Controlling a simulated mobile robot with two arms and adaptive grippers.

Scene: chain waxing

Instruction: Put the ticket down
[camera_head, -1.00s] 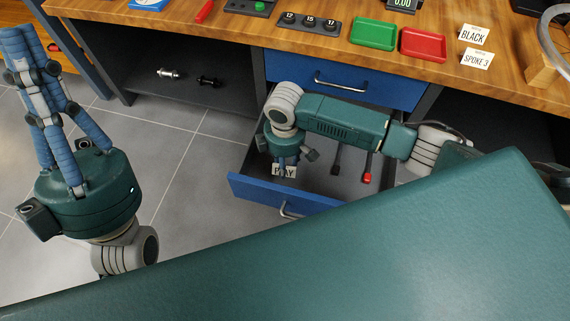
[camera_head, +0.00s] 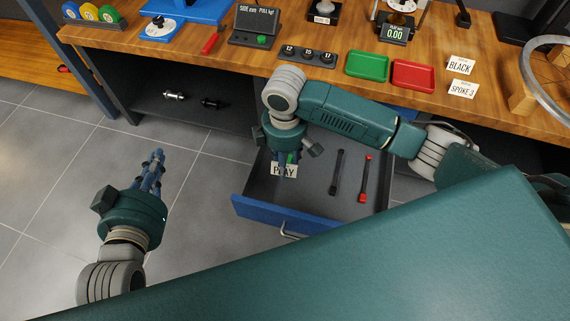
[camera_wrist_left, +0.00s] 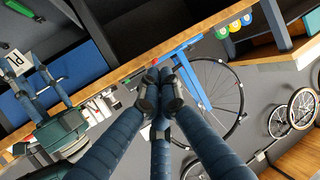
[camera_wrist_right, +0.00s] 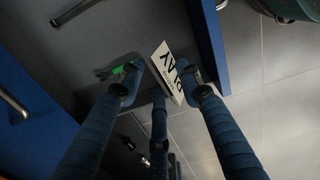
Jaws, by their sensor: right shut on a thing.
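The white ticket reading PLAY (camera_head: 284,171) is between the fingers of my right gripper (camera_head: 287,157), over the left part of the open blue drawer (camera_head: 275,213). In the right wrist view, the ticket (camera_wrist_right: 166,68) is tilted between the fingertips of my right gripper (camera_wrist_right: 158,88), which is shut on it. Whether its lower edge touches the drawer floor cannot be told. My left gripper (camera_head: 155,163) is empty over the floor at the left. Its fingertips are drawn together in the left wrist view (camera_wrist_left: 160,98).
A black tool (camera_head: 337,172) and a red-ended tool (camera_head: 365,178) lie in the drawer, right of the ticket. A green item (camera_wrist_right: 128,68) shows near the ticket. The bench above holds a green tray (camera_head: 367,66), a red tray (camera_head: 413,76) and the BLACK and SPOKE 3 cards.

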